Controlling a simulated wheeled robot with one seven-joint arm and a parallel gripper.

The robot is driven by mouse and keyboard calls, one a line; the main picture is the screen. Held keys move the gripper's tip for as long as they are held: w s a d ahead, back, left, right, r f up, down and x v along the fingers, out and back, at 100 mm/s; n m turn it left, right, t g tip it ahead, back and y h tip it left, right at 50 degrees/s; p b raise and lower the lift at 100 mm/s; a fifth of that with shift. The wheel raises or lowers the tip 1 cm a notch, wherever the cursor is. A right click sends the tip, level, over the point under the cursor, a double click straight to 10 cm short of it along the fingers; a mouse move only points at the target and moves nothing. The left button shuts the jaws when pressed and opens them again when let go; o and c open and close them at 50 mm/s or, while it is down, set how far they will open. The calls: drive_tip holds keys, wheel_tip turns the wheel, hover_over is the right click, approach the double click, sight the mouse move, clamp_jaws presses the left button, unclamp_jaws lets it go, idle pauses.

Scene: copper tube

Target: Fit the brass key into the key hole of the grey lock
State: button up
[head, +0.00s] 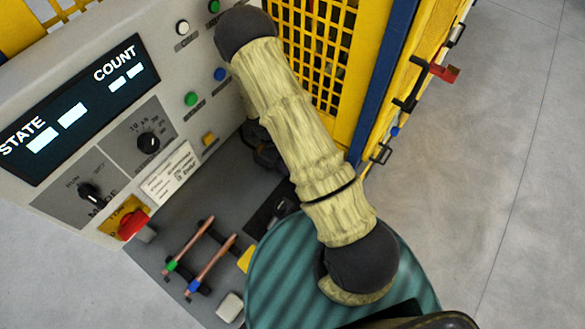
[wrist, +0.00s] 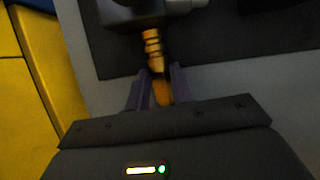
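In the wrist view, my gripper (wrist: 160,88) has its two purple-grey fingers close on either side of the brass key (wrist: 153,48), and appears shut on it. The key's ridged part extends beyond the fingertips, towards a dark grey block (wrist: 125,14) that looks like the grey lock. The key's far end meets or overlaps the block's edge. I cannot tell whether it is inside the key hole, touching or just in front. In the head view my arm covers the key and most of the area around my gripper (head: 262,150).
A control panel with a display (head: 80,105), knobs and a red button (head: 132,224) stands at left. Two copper tubes (head: 210,262) lie on dark holders on the grey bench (head: 160,275). A yellow mesh guard (head: 325,50) stands behind my arm. Open floor is at right.

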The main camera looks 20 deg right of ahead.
clamp_jaws()
wheel_tip(320, 180, up, 10)
drive_tip(key=p, duration=0.6)
drive_tip(key=shift+p, duration=0.4)
